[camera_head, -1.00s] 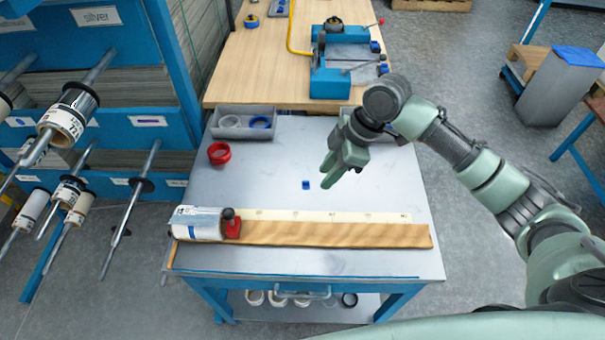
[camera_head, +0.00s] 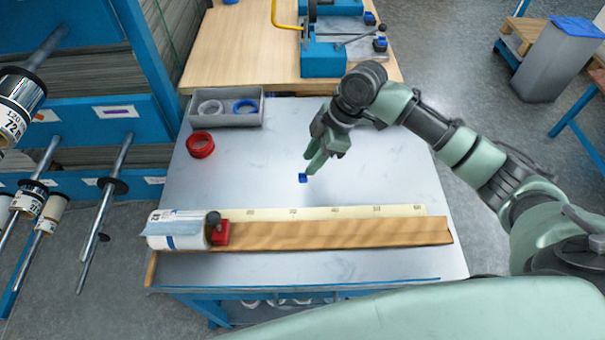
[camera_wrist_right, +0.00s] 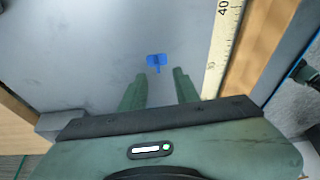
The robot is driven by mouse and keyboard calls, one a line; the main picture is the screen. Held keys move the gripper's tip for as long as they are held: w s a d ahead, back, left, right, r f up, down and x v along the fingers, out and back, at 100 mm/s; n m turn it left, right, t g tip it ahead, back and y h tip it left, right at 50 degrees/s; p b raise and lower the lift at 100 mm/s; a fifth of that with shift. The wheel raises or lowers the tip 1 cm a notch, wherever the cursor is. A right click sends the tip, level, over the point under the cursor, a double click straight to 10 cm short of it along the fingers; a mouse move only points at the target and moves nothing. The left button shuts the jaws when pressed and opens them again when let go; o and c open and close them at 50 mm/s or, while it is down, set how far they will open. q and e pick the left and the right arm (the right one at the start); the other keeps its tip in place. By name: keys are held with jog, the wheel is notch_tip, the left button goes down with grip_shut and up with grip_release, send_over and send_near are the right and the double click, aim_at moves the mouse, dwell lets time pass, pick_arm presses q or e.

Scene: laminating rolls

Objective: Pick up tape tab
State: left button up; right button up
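The tape tab is a small blue piece (camera_head: 303,178) lying on the grey table top. In the right wrist view the blue tab (camera_wrist_right: 157,61) lies flat, just beyond the fingertips and between their lines, with a narrow stem pointing toward the gripper. My right gripper (camera_head: 309,167) is just above and beside the tab in the head view. In the wrist view its two green fingers (camera_wrist_right: 160,84) are apart with nothing between them. Whether the fingertips touch the table cannot be told. My left gripper is not in view.
A ruler (camera_head: 290,213) and wooden board (camera_head: 340,234) lie along the table's front, with a white-blue roll (camera_head: 175,231) and red clamp (camera_head: 221,232) at the left end. The table middle is clear.

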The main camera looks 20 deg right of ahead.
aim_at(303, 173)
jog(key=x, duration=0.5)
jog(key=shift+w+d+p, duration=0.15)
jog(key=shift+d+p, duration=0.05)
jog(key=shift+p, duration=0.15)
grip_shut()
